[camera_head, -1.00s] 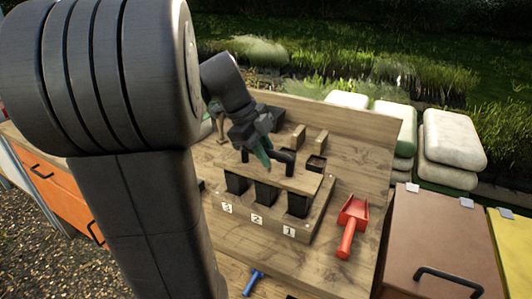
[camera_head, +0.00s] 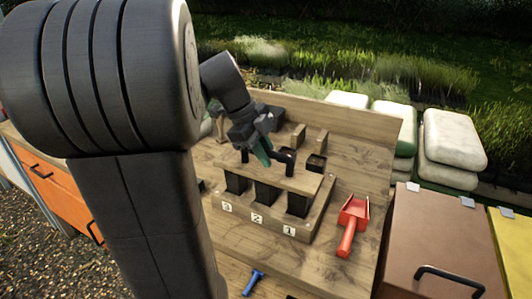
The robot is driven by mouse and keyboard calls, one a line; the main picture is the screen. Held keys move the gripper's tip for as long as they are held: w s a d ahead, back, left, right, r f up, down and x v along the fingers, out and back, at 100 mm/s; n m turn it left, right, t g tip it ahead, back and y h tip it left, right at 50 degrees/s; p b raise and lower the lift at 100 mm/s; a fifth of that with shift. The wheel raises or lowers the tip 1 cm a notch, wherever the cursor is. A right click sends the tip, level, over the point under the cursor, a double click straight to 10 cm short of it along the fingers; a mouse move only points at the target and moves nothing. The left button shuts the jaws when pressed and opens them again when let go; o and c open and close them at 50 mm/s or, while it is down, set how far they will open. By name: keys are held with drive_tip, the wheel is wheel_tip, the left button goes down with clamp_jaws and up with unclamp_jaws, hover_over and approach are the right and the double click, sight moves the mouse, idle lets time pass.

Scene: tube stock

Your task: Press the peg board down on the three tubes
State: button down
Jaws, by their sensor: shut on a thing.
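The peg board (camera_head: 294,181) is a flat wooden board with a dark handle (camera_head: 284,155) on top. It sits over the three dark tubes, at the tube marked 3 (camera_head: 236,184), the tube marked 2 (camera_head: 265,194) and the tube marked 1 (camera_head: 297,203). The tubes stand in a wooden stock (camera_head: 318,222) with number labels on its front. My gripper (camera_head: 264,151) reaches down from the upper left and is shut on the handle. The board's underside and any pegs are hidden, so I cannot tell how deep they sit.
A red scoop (camera_head: 350,228) lies right of the stock, and a blue-handled tool (camera_head: 253,281) lies in front. Small wooden blocks and a dark pot (camera_head: 316,163) stand behind, near the bench's back panel (camera_head: 370,127). My arm hides the left side.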

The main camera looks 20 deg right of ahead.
drive_tip(key=shift+f+b, duration=0.95)
drive_tip(key=shift+b, duration=0.15)
idle(2.4)
drive_tip(key=shift+r+p, duration=3.6)
drive_tip(key=shift+r, duration=1.6)
drive_tip(key=shift+d, duration=0.1)
